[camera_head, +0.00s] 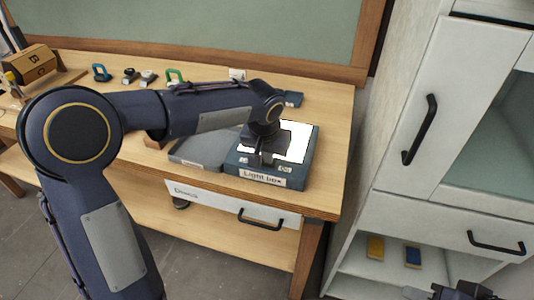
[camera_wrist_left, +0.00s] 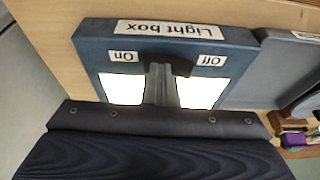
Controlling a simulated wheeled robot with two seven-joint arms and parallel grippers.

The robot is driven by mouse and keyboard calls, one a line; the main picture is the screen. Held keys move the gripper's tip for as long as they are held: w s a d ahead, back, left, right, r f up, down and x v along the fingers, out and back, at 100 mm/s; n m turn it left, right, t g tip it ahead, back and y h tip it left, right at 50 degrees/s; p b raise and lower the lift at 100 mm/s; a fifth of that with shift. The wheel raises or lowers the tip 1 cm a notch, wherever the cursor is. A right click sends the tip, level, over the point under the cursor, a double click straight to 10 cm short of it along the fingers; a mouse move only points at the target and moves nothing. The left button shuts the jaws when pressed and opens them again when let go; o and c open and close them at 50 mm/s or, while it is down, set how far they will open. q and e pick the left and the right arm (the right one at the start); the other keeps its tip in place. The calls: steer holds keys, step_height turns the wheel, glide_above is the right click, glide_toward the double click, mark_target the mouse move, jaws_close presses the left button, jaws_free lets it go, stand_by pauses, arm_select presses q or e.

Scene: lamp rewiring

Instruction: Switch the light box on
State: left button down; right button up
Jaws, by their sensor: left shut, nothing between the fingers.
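The light box (camera_head: 300,178) is a blue box with a "Light box" label on its front, standing on the wooden workbench. Its top panel (camera_head: 296,140) is bright white. My left gripper (camera_head: 258,162) is shut and empty, pointing down at the box's front strip. In the left wrist view, the gripper's fingertips (camera_wrist_left: 160,70) are between the "On" label (camera_wrist_left: 123,57) and the "Off" label (camera_wrist_left: 212,61). A dark switch part (camera_wrist_left: 181,66) shows beside them on the "Off" side. I cannot tell whether they touch it. Part of my right gripper (camera_head: 455,291) shows at the bottom right edge.
A grey flat box (camera_head: 195,152) lies directly left of the light box. Small tools (camera_head: 130,76) lie at the back of the bench. A drawer (camera_head: 225,203) is below the benchtop. A white cabinet (camera_head: 400,200) stands to the right.

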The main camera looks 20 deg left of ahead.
arm_select(q)
steer(key=shift+a, duration=0.85)
steer(key=shift+a+r+p, duration=0.1)
steer(key=shift+r+p, duration=0.3)
steer(key=shift+p, duration=0.1)
step_height(320, 180, up, 3)
steer(key=p, duration=0.2)
steer(key=shift+a+r+p, duration=0.1)
steer(key=shift+a+p, duration=0.05)
steer(key=shift+p, duration=0.15)
steer(key=v, duration=1)
steer(key=shift+r, duration=0.1)
